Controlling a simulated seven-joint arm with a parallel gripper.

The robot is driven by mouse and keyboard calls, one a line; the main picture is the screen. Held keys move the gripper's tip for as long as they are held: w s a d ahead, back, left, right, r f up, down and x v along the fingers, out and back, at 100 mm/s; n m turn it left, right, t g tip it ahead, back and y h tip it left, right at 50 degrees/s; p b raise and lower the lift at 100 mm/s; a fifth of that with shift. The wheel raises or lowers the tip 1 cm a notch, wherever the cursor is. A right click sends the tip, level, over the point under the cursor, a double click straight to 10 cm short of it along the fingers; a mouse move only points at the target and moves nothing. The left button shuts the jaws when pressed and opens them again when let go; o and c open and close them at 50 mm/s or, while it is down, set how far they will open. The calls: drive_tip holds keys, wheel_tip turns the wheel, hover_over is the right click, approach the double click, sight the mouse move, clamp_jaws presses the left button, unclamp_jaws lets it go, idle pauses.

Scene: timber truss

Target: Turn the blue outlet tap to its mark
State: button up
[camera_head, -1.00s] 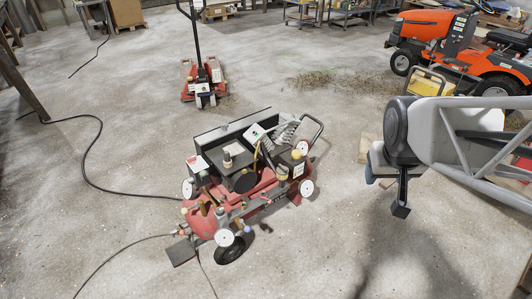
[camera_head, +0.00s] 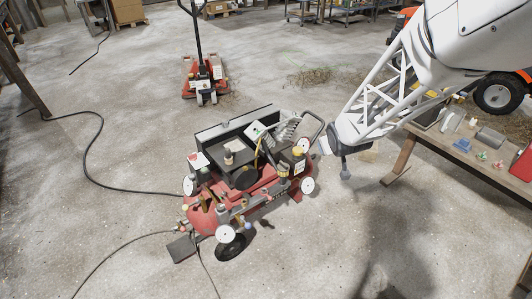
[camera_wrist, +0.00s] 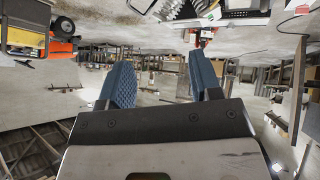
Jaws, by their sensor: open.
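The red compressor (camera_head: 262,190) stands on the floor in the middle of the head view, with several white round gauges and small brass and dark fittings along its near side. I cannot pick out the blue outlet tap or its mark at this size. Part of the compressor shows at that view's top edge.
A wooden bench (camera_head: 455,155) with several small parts stands at the right. A red pallet truck (camera_head: 204,82) stands behind the compressor. Black hoses (camera_head: 93,150) lie on the floor to the left.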

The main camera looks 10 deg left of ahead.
drive_tip(key=w+a+f+n+t+y, duration=0.1)
drive_tip(key=w+a+f+n+y, duration=0.15)
drive_tip(key=a+f, duration=0.45)
drive_tip(key=w+a+f+n+y, duration=0.1)
drive_tip(key=w+a+f+y, duration=0.15)
drive_tip(key=f, duration=0.75)
drive_tip(key=w+a+f+n+t+y, duration=0.1)
drive_tip(key=w+a+f+n, duration=0.15)
drive_tip(key=a+f, duration=0.45)
drive_tip(key=n+y, duration=0.2)
drive_tip(key=y, duration=0.6)
approach(248, 225)
drive_tip(key=shift+w+a+f, duration=0.2)
drive_tip(key=shift+w+a, duration=0.2)
drive_tip(key=shift+a, duration=0.05)
drive_tip(key=shift+w+a+f, duration=0.25)
drive_tip(key=shift+w+a, duration=0.2)
drive_tip(key=shift+w+a, duration=0.1)
drive_tip(key=shift+x, duration=3.75)
drive_tip(key=shift+f, duration=0.2)
drive_tip(key=c, duration=0.9)
